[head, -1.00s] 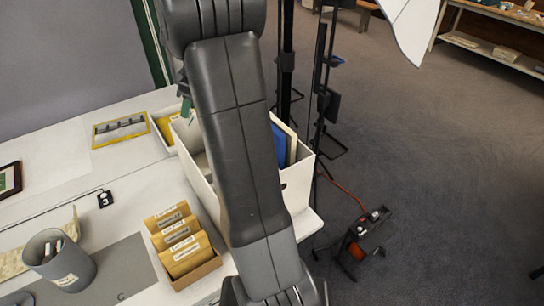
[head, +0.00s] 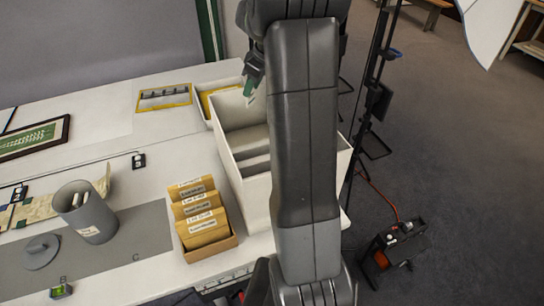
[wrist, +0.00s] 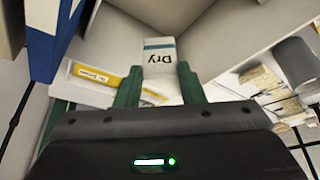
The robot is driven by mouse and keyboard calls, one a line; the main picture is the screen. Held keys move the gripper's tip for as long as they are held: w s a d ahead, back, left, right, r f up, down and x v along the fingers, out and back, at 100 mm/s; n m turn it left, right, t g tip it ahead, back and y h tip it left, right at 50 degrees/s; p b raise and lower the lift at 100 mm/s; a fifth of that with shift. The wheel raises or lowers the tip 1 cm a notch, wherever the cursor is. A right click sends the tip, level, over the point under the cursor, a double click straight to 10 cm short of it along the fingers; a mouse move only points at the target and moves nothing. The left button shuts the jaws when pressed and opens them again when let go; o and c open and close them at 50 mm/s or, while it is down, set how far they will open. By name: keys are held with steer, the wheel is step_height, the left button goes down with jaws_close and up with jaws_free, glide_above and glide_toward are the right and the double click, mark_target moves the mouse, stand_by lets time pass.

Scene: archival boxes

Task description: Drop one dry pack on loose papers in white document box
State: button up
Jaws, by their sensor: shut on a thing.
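My gripper (wrist: 160,85) is shut on a small white pack (wrist: 158,57) with a teal stripe and the word "Dry", held between its green fingers in the wrist view. Loose white papers (wrist: 92,93) and a yellow labelled strip (wrist: 88,73) show beyond the fingers, between pale box walls. I cannot tell the pack's height above them. In the head view my gripper (head: 249,88) is over the rear of the tall white document box (head: 243,170). My arm hides the box's right part, and the pack is not clear there.
A blue binder (wrist: 52,40) stands at left in the wrist view. In the head view, a tray of brown envelopes (head: 205,228) is by the box's front left, and a grey cup (head: 86,212) is farther left. A shallow white tray (head: 207,118) lies behind. Black stands are at right.

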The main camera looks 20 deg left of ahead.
steer(key=shift+f, duration=0.1)
steer(key=o, duration=1)
steer(key=shift+o, duration=0.2)
steer(key=v, duration=1.3)
steer(key=shift+d+r+b, duration=0.15)
steer(key=shift+r+b, duration=0.2)
steer(key=shift+b, duration=0.05)
steer(key=shift+f, duration=0.1)
steer(key=x, duration=1.3)
steer(key=shift+r+p, duration=2)
steer(key=shift+r, duration=0.05)
